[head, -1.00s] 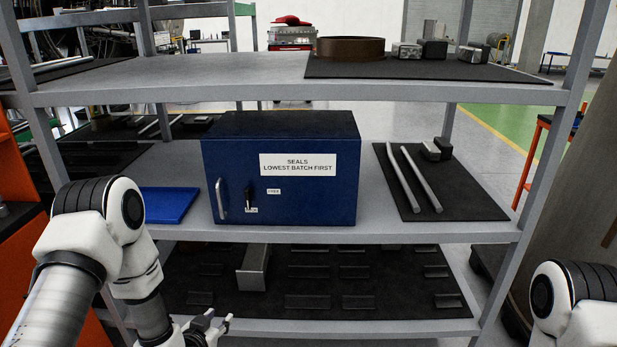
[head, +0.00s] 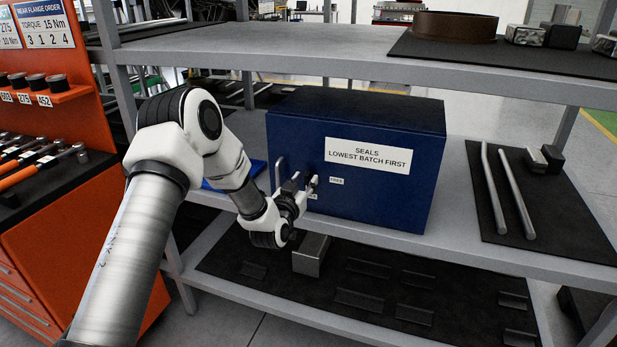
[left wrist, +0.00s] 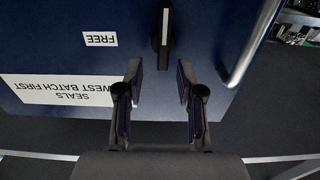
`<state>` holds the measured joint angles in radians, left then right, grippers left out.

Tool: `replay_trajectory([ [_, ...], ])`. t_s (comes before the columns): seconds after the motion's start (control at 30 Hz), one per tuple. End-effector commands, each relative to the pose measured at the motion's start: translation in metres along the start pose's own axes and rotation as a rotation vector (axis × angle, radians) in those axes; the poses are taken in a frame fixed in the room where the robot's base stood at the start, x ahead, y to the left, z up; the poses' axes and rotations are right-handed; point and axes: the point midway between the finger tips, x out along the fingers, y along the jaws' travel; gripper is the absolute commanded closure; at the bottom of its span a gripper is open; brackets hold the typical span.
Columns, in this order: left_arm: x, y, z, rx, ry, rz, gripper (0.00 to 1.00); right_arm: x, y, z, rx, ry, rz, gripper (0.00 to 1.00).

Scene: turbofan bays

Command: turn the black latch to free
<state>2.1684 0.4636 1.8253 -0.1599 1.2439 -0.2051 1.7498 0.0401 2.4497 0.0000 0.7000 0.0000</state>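The black latch (left wrist: 162,38) is on the front of the blue seals cabinet (head: 290,150). In the left wrist view, which shows the cabinet upside down, the latch stands vertical with a pale line along it. A white FREE label (left wrist: 100,39) is beside it; this label also shows in the head view (head: 336,181). My left gripper (head: 305,186) is at the cabinet front and covers most of the latch in the head view. In the left wrist view the gripper (left wrist: 160,84) is open and empty, its fingers apart and lined up with the latch. My right gripper is out of view.
A silver door handle (left wrist: 250,45) stands out close beside the latch. The shelf above (head: 290,42) and the middle shelf's front edge (head: 400,245) bound the space. A black mat (head: 540,200) with metal rods lies right of the cabinet. An orange tool cart (head: 60,230) stands left.

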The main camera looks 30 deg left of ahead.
Motion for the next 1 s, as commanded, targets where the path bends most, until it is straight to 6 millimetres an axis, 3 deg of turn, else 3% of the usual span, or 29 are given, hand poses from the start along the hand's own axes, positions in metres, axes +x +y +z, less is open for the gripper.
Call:
replay_trajectory([
  [0.13,0.019,0.000,0.000,0.001,0.000,0.000,0.62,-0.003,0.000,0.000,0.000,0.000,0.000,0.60],
  [0.4,0.023,0.000,0.001,0.000,-0.001,0.000,0.62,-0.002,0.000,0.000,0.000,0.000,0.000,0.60],
  [0.5,0.023,0.000,0.001,0.000,-0.001,0.000,0.98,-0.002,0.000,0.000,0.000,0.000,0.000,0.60],
  [0.53,0.023,0.000,0.001,0.000,-0.001,0.000,1.00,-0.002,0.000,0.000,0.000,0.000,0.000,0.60],
  [1.0,0.023,-0.001,0.001,-0.039,0.001,0.000,1.00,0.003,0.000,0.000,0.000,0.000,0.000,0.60],
])
